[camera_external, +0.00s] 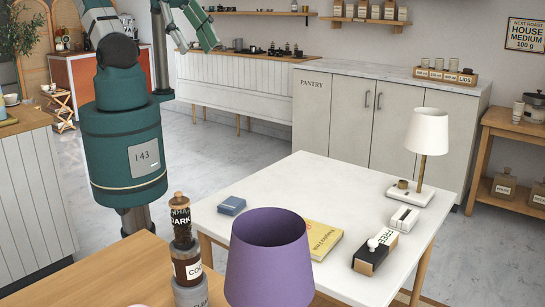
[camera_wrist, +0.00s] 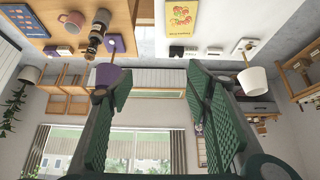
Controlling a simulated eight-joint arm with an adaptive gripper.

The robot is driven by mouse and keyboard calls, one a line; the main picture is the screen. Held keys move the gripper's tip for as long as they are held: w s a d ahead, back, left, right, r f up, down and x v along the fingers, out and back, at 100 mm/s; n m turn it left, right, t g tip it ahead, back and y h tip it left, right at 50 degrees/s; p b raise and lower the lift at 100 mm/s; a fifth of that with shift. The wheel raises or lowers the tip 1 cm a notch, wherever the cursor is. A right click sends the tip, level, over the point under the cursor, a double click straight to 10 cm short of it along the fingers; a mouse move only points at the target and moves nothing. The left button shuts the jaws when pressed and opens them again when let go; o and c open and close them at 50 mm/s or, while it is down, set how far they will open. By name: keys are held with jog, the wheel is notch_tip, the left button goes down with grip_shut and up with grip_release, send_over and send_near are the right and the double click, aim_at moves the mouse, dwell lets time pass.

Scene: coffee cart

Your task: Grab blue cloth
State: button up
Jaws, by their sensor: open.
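A small blue folded-looking item (camera_external: 231,205), which may be the blue cloth, lies flat on the left part of the white table (camera_external: 290,185). My gripper (camera_external: 193,38) is at the top of the external view, high above and well apart from the blue item. In the wrist view my gripper (camera_wrist: 158,78) has its green fingers wide apart, with nothing between them.
A purple lampshade (camera_external: 268,258) and stacked dark jars (camera_external: 186,255) stand in the foreground. A yellow book (camera_external: 316,240), a black-and-white box (camera_external: 370,258), a small white box (camera_external: 404,219) and a white lamp (camera_external: 428,132) are on the table. Its middle is mostly bare.

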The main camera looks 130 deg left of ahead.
jog(key=shift+f, duration=0.1)
dwell(0.3)
jog(key=n+g+b, duration=0.7)
jog(key=n+b, duration=1.2)
jog(key=n, duration=0.1)
send_over(232, 202)
notch_tip(232, 202, down, 40)
jog(key=shift+f, duration=0.25)
jog(key=shift+s+a+f, duration=0.1)
jog(key=shift+f, duration=0.25)
jog(key=shift+f, duration=0.1)
jog(key=shift+f+b, duration=0.5)
jog(key=shift+f, duration=0.7)
jog(key=shift+f+b, duration=1.15)
jog(key=shift+f, duration=1.45)
